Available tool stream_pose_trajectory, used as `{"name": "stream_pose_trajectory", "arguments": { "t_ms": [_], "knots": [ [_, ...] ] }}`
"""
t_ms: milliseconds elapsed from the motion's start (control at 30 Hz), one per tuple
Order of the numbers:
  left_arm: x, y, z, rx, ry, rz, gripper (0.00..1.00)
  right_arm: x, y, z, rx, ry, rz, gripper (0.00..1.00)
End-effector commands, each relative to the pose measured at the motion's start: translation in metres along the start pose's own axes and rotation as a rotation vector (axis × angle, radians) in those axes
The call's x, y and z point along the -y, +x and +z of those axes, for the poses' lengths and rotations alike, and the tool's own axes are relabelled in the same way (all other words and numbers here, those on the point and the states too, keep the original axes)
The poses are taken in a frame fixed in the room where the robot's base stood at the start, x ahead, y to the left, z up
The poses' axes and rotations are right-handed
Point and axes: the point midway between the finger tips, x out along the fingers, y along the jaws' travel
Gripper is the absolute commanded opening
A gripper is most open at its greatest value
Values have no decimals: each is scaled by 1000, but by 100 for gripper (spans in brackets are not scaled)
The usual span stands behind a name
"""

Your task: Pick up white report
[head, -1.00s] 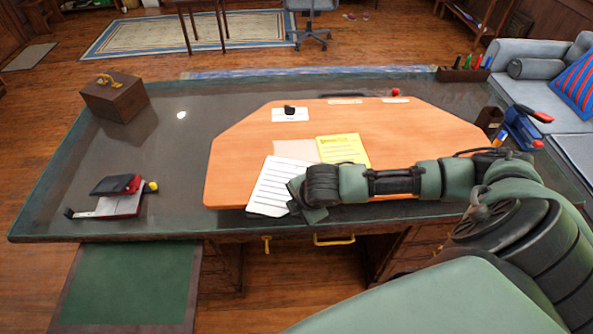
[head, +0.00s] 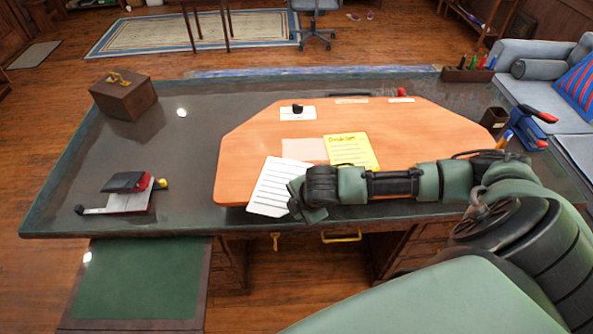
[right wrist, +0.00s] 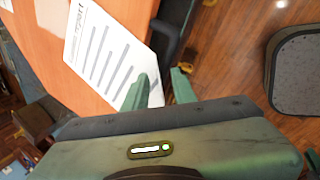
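The white report (head: 276,187) is a lined white sheet at the near left edge of the orange desk pad, partly over the dark glass rim. In the right wrist view the report (right wrist: 100,55) lies at upper left, its printed heading readable in part. My right gripper (head: 300,200) is at the sheet's right edge. In the right wrist view its two green fingers (right wrist: 162,88) stand apart, the left one overlapping the sheet's near corner. The corner shows partly between them; I cannot tell whether they touch it. My left gripper is not in view.
A yellow note (head: 351,151) and a tan sheet (head: 303,150) lie on the orange pad (head: 245,150). A stapler-like black and red item (head: 128,192) and a wooden box (head: 123,98) stand left. A pen cup (head: 493,120) stands right. The desk's left part is mostly clear.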

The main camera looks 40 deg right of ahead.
Motion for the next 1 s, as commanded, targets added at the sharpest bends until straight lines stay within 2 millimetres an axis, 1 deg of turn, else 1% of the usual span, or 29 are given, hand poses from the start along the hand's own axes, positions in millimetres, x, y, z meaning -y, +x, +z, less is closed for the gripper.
{"name": "stream_pose_trajectory", "arguments": {
  "t_ms": [133,233,500,633,767,1000],
  "knots": [
    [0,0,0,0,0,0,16,0,-2,0,0,0,1,26],
    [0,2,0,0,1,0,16,-1,-10,0,0,-1,3,26],
    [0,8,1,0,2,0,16,0,-56,0,0,-3,3,26],
    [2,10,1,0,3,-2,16,0,-71,0,0,-1,1,26],
    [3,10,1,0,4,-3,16,0,-78,0,1,0,0,26],
    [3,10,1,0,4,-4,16,0,-78,0,1,0,0,26]
  ]
}}
